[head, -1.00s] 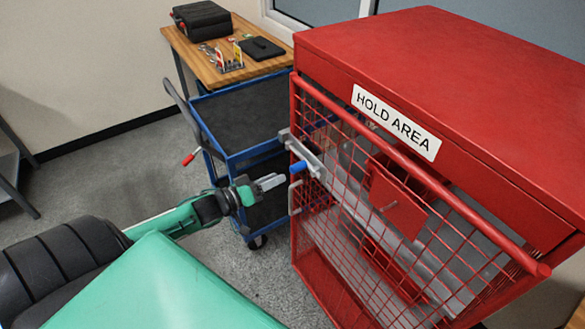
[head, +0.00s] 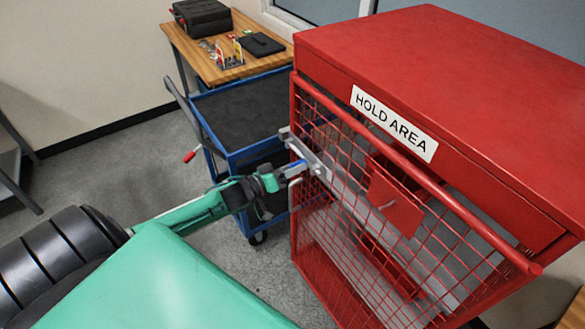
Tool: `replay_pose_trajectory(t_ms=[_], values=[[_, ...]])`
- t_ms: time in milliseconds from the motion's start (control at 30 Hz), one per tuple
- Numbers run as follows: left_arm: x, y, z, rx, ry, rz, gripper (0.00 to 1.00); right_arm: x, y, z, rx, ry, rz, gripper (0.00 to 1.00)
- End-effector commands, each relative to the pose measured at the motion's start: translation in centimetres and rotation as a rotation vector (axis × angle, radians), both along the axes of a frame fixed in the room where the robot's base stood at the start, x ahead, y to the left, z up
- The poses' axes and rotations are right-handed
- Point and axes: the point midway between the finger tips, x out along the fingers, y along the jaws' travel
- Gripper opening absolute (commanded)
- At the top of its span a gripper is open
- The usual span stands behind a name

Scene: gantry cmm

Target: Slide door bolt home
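The red mesh door (head: 345,215) fronts a red cabinet labelled HOLD AREA. A grey metal bolt (head: 307,155) is mounted at the door's left edge, near the top. Its blue handle (head: 296,164) shows only in part, because my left gripper covers it. My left gripper (head: 291,168) reaches in from the left with its fingertips at the blue handle. Whether the fingers are closed on the handle cannot be made out. A grey pull handle (head: 293,194) is just below the gripper. My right gripper is out of view.
A blue cart (head: 235,148) with dark shelves stands behind the gripper, left of the cabinet. Beyond it, a wooden table (head: 205,68) holds a black case (head: 202,18), a black tablet-like item (head: 260,44) and small parts. Open grey floor (head: 110,178) lies to the left.

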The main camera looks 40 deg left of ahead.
Motion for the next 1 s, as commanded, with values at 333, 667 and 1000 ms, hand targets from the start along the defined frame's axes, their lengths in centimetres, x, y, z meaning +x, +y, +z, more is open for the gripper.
replay_pose_trajectory(t_ms=[333,667,1000], values=[[0.0,0.0,0.0,0.0,0.0,0.0,0.0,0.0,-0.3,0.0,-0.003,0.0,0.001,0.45],[1.6,3.8,-0.1,0.004,0.0,0.0,0.0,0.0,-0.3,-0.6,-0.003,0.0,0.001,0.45],[2.1,5.2,0.1,0.002,-0.001,0.003,0.0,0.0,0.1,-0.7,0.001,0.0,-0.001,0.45]])
